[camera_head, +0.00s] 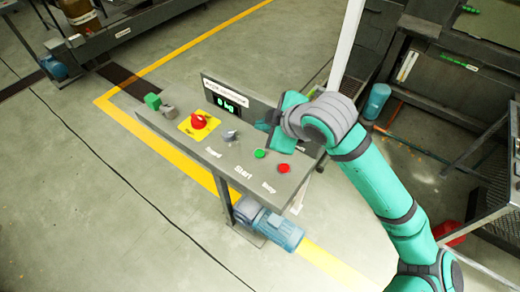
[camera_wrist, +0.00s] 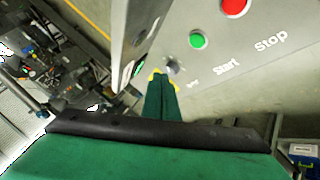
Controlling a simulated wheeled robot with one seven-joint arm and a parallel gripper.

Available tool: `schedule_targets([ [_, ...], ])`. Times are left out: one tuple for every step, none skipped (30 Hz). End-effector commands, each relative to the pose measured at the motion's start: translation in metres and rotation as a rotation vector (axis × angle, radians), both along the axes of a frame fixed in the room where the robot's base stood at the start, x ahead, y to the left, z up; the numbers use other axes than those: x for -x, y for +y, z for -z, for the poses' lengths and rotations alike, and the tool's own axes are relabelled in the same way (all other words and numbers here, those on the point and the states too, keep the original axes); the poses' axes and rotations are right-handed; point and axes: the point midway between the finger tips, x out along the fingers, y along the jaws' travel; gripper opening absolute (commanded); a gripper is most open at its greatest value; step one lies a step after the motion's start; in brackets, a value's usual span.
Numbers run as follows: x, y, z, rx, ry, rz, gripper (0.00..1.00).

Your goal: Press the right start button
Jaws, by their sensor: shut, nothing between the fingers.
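The green start button (camera_head: 259,153) is on the sloped grey control panel (camera_head: 222,160), close to the "Start" label. It also shows in the wrist view (camera_wrist: 197,40), up and to the right of my fingertips. My gripper (camera_head: 273,147) is just right of and behind this button in the head view, over the panel's back edge. Its green fingers (camera_wrist: 160,78) are together and empty in the wrist view. I cannot tell how high the fingertips are above the panel. The button is not hidden in either view.
A red stop button (camera_head: 283,168) is right beside the green one. A selector switch (camera_head: 231,135) and a red knob on a yellow plate (camera_head: 199,122) are to the left. An upright display (camera_head: 226,101) reading "0 kg" stands along the panel's back edge, close to my gripper.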

Motion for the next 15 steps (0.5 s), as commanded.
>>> schedule_targets([
  [0.0005,-0.0003,0.0007,0.005,0.003,-0.002,0.00],
  [0.0006,-0.0004,0.0009,0.006,0.003,-0.002,0.00],
  [0.0007,0.0001,0.0010,0.006,0.004,-0.003,0.00],
  [0.0006,0.0004,0.0010,0.007,0.004,-0.003,0.00],
  [0.0005,0.0007,0.0009,0.006,0.003,-0.004,0.00],
  [0.0005,0.0014,0.0008,0.005,0.003,-0.005,0.00],
  [0.0005,0.0019,0.0007,0.005,0.002,-0.006,0.00],
  [0.0005,0.0026,0.0007,0.005,0.003,-0.006,0.00],
  [0.0004,0.0037,0.0007,0.006,0.003,-0.009,0.00],
  [0.0004,0.0042,0.0008,0.005,0.003,-0.009,0.00],
  [0.0004,0.0045,0.0013,0.005,0.003,-0.009,0.00],
  [0.0004,0.0046,0.0023,0.005,0.003,-0.009,0.00],
  [0.0004,0.0044,0.0035,0.005,0.003,-0.009,0.00],
  [0.0004,0.0040,0.0050,0.004,0.003,-0.008,0.00],
  [0.0003,0.0033,0.0077,0.004,0.003,-0.007,0.00],
])
